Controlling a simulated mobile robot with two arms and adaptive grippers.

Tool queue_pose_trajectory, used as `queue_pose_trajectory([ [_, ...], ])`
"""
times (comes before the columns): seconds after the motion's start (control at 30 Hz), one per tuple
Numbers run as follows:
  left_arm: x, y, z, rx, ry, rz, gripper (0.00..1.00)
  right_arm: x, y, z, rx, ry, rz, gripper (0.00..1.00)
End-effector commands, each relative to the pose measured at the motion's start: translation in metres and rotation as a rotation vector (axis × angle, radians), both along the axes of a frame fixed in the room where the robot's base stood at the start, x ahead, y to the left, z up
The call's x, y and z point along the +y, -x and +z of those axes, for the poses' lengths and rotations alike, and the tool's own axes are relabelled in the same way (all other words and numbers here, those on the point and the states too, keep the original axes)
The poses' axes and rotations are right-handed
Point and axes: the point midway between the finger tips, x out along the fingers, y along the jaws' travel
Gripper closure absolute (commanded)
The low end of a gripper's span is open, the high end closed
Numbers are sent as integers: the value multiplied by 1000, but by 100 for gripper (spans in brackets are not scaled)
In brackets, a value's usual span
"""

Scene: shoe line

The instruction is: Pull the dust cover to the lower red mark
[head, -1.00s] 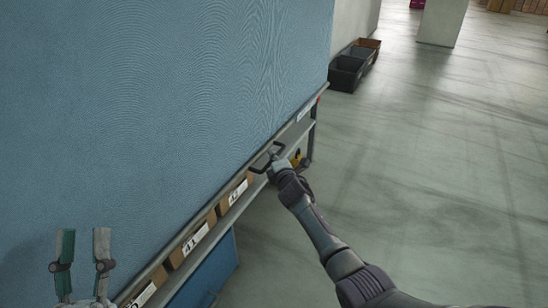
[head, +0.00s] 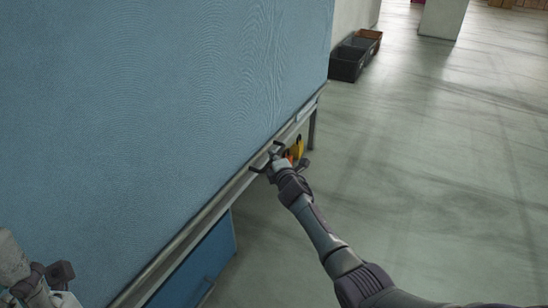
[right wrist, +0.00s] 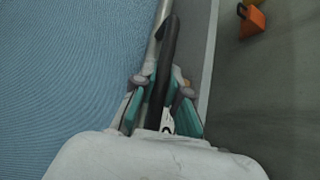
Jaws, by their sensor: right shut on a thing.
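The dust cover (head: 180,100) is a large blue textured sheet filling the left and middle of the head view. A pale bar (head: 200,218) runs along its lower edge. A black handle (right wrist: 170,45) is on that bar. My right gripper (head: 272,163) is shut on the handle; in the right wrist view its fingers (right wrist: 159,88) sit on both sides of it. My left gripper (head: 40,285) shows only partly at the lower left corner, in front of the cover; its fingertips cannot be made out. I cannot clearly make out the lower red mark.
A blue panel (head: 200,262) is below the bar. A yellow and orange thing (head: 297,148) is just behind my right gripper; an orange block (right wrist: 252,20) shows in the wrist view. Dark bins (head: 350,62) stand on the floor further back. The floor at right is clear.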

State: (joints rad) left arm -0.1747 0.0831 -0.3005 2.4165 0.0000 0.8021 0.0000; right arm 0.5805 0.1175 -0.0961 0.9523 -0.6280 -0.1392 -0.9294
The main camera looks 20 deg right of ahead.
Motion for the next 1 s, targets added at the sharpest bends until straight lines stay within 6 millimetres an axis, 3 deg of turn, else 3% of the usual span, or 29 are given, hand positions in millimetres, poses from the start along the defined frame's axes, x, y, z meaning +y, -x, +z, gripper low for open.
queue_pose_trajectory([
  [0.53,-1,-1,1,-10,-2,1,61,1,1,-7,3,0,1,100],
  [0.57,-1,-1,1,-10,-2,0,61,1,1,-7,3,-1,0,84],
  [0.7,-1,-1,1,-10,-2,0,61,0,0,-7,2,0,1,61],
  [1.0,0,-1,0,-9,-2,2,61,0,0,-5,0,0,0,61],
])
